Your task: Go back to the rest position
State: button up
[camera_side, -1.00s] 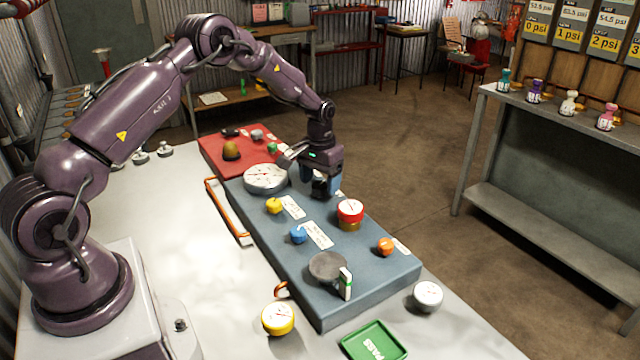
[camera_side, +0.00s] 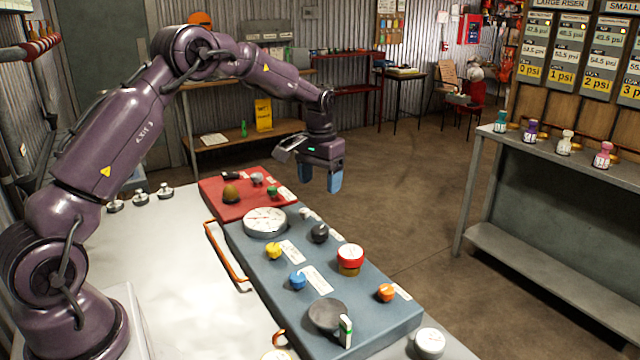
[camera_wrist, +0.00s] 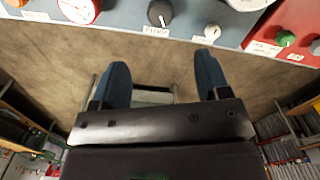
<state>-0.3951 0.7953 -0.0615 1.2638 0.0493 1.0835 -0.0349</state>
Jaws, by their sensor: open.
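My gripper (camera_side: 334,181) is up in the air above the floor, just past the far edge of the blue-grey panel (camera_side: 270,310). A red-rimmed gauge (camera_side: 350,254) sits on the panel nearer the camera.
The panel also carries a large white dial (camera_side: 265,221), a yellow knob (camera_side: 274,250), a blue knob (camera_side: 298,280) and an orange knob (camera_side: 386,292). A red panel (camera_side: 232,208) adjoins it. A shelf (camera_side: 560,150) with small bottles stands at right. Open floor lies between.

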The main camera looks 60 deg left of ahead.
jog(key=s+d+r+m+t, duration=0.1)
jog(key=s+d+r+t, duration=0.1)
jog(key=s+d+r, duration=0.3)
jog(key=s+d+r+m+t, duration=0.1)
jog(key=s+d+r, duration=0.4)
jog(key=s, duration=0.9)
jog(key=s+d+r+m+t, duration=0.2)
jog(key=s+d+r, duration=0.3)
jog(key=s+d, duration=0.3)
jog(key=shift+s+r+t, duration=0.3)
jog(key=shift+s+r, duration=0.1)
jog(key=shift+s, duration=0.25)
